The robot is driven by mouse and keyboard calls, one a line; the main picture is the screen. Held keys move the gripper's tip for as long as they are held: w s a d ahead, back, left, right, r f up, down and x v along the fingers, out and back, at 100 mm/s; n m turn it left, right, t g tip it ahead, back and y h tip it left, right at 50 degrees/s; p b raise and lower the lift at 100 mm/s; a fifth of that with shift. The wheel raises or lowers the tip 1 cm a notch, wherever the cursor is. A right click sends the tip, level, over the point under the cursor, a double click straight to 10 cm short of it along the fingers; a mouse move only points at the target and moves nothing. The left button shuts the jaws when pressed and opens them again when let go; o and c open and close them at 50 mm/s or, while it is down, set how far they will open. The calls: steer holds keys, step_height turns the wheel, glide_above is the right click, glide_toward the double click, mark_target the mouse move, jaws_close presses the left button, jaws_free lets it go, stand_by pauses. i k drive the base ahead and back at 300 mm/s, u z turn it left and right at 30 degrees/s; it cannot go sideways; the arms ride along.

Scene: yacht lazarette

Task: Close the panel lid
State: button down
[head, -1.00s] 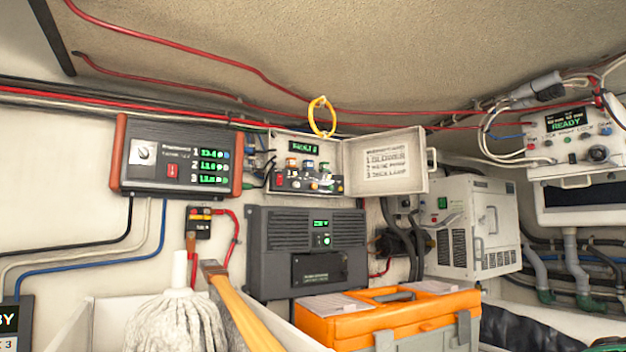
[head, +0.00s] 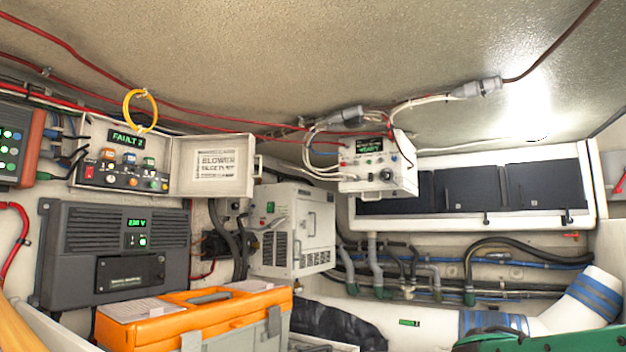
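The control panel box (head: 84,133) is on the wall at the left in the head view, with a small green display reading FAULT 2 and several knobs and buttons. Its white panel lid (head: 212,183) stands open, swung out to the right of the box. A printed label is on the lid's inner face, and a pale handle (head: 258,166) sits at its right edge. My gripper is not in view.
A dark grey 230 V unit (head: 75,240) is below the panel. An orange toolbox (head: 150,331) stands in front, low down. A white cabinet (head: 318,225) is right of the lid, and a white device with cables (head: 355,182) hangs further right. A yellow ring (head: 126,108) hangs above the panel.

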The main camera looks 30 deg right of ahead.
mark_target(214, 166)
steer(key=z, duration=0.65)
steer(key=k, duration=0.85)
steer(key=z, duration=0.3)
steer(key=i, duration=1.25)
steer(key=u, duration=1.15)
steer(key=i, duration=0.75)
steer(key=u, duration=0.2)
